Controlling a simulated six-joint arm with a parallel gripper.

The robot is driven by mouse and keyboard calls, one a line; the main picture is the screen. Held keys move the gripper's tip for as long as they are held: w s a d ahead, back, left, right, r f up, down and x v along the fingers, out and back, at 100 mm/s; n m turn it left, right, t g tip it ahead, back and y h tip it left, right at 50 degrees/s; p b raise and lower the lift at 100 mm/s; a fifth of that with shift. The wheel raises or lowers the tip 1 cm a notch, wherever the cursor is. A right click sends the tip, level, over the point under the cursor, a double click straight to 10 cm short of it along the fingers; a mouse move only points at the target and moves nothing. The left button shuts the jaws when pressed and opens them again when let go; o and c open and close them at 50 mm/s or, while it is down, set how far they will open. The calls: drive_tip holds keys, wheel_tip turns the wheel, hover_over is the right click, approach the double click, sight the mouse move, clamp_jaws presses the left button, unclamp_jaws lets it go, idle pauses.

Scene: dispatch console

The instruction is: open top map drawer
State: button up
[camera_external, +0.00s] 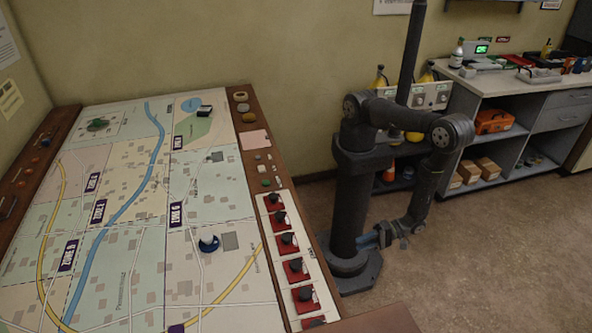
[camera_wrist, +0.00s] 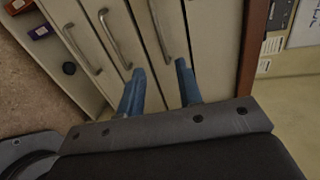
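In the wrist view the cabinet shows several pale drawer fronts side by side, because the view is turned. In the external view my gripper (camera_external: 368,240) is low beside the map table (camera_external: 254,118); the drawer fronts are hidden there.
The map table carries a row of red switches (camera_external: 287,242) along its edge near my arm. A shelf unit (camera_external: 515,140) with orange boxes stands at the back right. The floor (camera_external: 480,240) to the right of my arm is clear.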

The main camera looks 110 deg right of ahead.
drive_tip(key=x, duration=1.7)
drive_tip(key=shift+w+f, duration=0.25)
drive_tip(key=shift+f, duration=0.05)
drive_tip(key=shift+d, duration=0.1)
clamp_jaws()
